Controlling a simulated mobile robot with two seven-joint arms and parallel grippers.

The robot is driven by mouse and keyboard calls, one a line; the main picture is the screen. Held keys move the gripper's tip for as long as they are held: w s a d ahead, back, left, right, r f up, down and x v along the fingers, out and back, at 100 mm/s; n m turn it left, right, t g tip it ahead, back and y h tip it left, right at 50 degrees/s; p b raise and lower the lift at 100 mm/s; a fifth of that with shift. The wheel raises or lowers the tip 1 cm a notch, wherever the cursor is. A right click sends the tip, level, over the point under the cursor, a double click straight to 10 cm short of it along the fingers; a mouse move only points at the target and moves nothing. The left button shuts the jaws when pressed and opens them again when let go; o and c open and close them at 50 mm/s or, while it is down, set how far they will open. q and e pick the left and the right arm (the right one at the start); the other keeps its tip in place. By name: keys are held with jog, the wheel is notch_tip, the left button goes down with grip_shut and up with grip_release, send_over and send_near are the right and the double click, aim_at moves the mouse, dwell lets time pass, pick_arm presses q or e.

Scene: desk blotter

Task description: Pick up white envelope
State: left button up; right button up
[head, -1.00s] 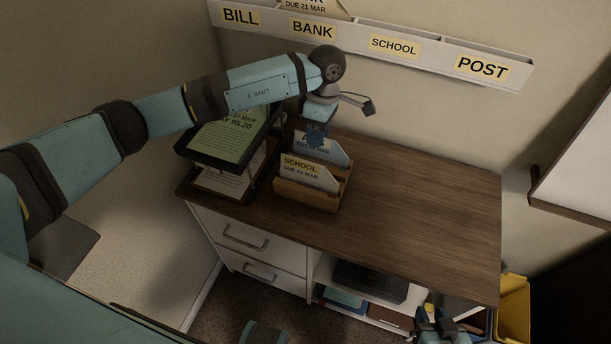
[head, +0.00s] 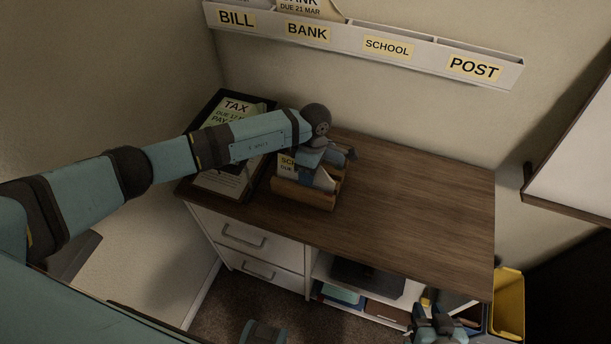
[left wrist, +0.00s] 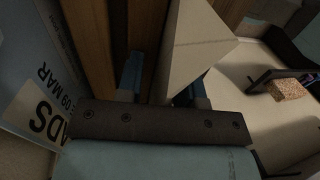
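The white envelope (head: 325,180) with a yellow SCHOOL label stands in the wooden letter holder (head: 303,196) on the desk. My left gripper (head: 312,168) is down at the holder and covers part of the envelope. In the left wrist view the envelope's pale back (left wrist: 195,45) rises between the two blue fingers of my left gripper (left wrist: 165,85). They look apart, one on each side; contact cannot be seen. A bluish ADS envelope (left wrist: 35,90) is at the left there. My right gripper (head: 440,328) is low at the bottom edge, away from the desk top.
A dark tray stand (head: 215,165) with a TAX letter (head: 236,108) stands left of the holder, under my left arm. A wall rack (head: 360,42) labelled BILL, BANK, SCHOOL and POST hangs behind. The desk top (head: 420,205) is clear to the right.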

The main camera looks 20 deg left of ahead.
pick_arm(q)
grip_shut()
jog(key=shift+r, duration=0.1)
jog(key=p+v, duration=0.1)
jog(key=v, duration=0.2)
jog(key=s+p+v, duration=0.1)
jog(key=p+v, duration=0.1)
jog(key=v, duration=0.1)
jog(key=s+p+v, duration=0.1)
jog(key=p+v, duration=0.1)
jog(key=v, duration=0.1)
jog(key=shift+r, duration=0.55)
